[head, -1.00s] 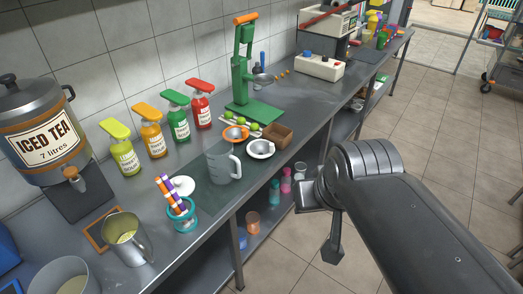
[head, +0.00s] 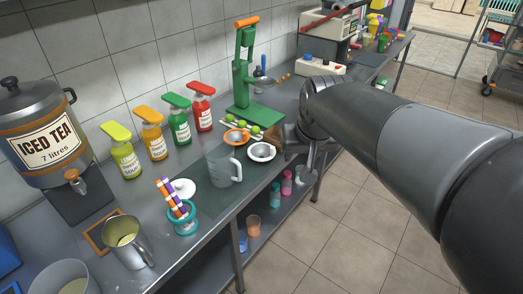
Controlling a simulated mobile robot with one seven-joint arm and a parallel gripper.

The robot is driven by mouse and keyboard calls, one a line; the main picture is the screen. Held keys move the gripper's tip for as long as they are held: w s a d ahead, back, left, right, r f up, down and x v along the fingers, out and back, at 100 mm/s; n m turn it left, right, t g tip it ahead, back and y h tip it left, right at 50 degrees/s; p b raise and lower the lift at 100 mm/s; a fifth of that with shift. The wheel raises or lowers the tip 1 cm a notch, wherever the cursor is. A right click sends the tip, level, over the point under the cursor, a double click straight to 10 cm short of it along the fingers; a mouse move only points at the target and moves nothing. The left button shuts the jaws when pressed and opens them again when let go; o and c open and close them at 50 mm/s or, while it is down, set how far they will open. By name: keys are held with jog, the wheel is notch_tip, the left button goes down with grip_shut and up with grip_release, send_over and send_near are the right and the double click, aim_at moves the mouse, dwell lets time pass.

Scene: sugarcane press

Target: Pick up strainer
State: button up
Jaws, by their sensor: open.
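Two shallow round pieces with grey bowls sit on the counter in the head view, either of which may be the strainer. One has a white rim (head: 262,152) and the other an orange rim (head: 236,138). The white-rimmed one lies right of a clear measuring jug (head: 222,168), and the orange-rimmed one lies behind it. My gripper (head: 298,152) is open and points down near the counter's front edge, just right of the white-rimmed piece and apart from it. Its fingers are small and partly dark in this view.
A brown box (head: 273,134) is partly hidden behind my gripper. A green press (head: 243,85) and limes (head: 239,124) stand behind. Several syrup bottles (head: 178,120), an iced tea dispenser (head: 45,140), a steel pitcher (head: 126,240) and a straw holder (head: 183,222) fill the left.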

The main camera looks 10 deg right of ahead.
jog(key=w+f, duration=0.2)
jog(key=w, duration=0.7)
send_near(273, 146)
jog(key=a, duration=0.1)
jog(key=shift+m+g, duration=0.4)
jog(key=x, duration=0.6)
jog(key=shift+w+d+f, duration=0.1)
jog(key=shift+w+f, duration=0.05)
jog(key=shift+d+x, duration=0.2)
jog(key=shift+x, duration=1.1)
jog(key=shift+d+x, duration=0.15)
jog(key=shift+x, duration=1.2)
jog(key=shift+w, duration=0.2)
grip_shut()
